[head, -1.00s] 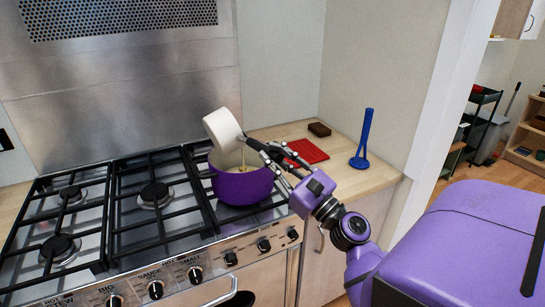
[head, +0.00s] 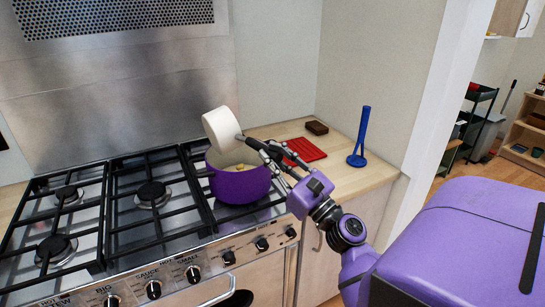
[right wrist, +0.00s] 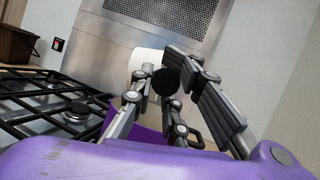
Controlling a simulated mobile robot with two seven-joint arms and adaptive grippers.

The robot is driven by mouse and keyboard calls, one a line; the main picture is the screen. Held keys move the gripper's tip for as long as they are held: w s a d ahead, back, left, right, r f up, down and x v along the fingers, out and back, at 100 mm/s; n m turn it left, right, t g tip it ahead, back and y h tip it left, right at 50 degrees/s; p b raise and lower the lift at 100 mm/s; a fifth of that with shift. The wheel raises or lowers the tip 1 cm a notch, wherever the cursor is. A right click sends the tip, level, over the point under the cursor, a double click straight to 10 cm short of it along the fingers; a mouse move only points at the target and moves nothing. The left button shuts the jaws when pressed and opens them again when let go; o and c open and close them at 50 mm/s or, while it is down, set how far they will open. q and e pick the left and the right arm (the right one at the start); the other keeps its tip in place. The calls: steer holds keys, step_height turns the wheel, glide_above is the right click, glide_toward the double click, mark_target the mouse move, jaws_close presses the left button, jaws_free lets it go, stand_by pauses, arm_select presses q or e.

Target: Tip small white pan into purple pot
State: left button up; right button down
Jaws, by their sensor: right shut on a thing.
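The small white pan (head: 221,128) is held tilted steeply above the purple pot (head: 239,186), its mouth turned down toward the pot. The pot stands upright on the right rear part of the hob, with small yellowish pieces showing inside. My right gripper (head: 262,147) is shut on the pan's dark handle, to the right of the pan. In the right wrist view, the white pan (right wrist: 145,63) shows partly behind the gripper fingers (right wrist: 160,95), and a strip of the purple pot shows below. The inside of the pan is mostly hidden. My left gripper is out of view.
Black grates and burners (head: 152,194) fill the hob to the left. On the wooden counter (head: 340,180) at right are a red trivet (head: 304,150), a dark brown block (head: 317,128) and a blue upright stand (head: 361,140). A steel wall backs the cooker.

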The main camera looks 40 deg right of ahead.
steer(key=shift+d+m, duration=0.2)
steer(key=shift+m, duration=0.4)
steer(key=shift+d+f+m+h, duration=0.1)
steer(key=shift+d+m+h, duration=0.05)
steer(key=shift+m+h, duration=0.4)
stand_by(0.7)
steer(key=shift+s+d+m+t, duration=0.1)
steer(key=shift+m+t, duration=0.15)
steer(key=shift+t, duration=0.05)
steer(key=shift+d+m+h+p, duration=0.2)
steer(key=shift+m+h+p, duration=0.25)
steer(key=shift+m, duration=0.25)
stand_by(0.4)
steer(key=shift+d+m, duration=0.1)
steer(key=shift+m, duration=0.2)
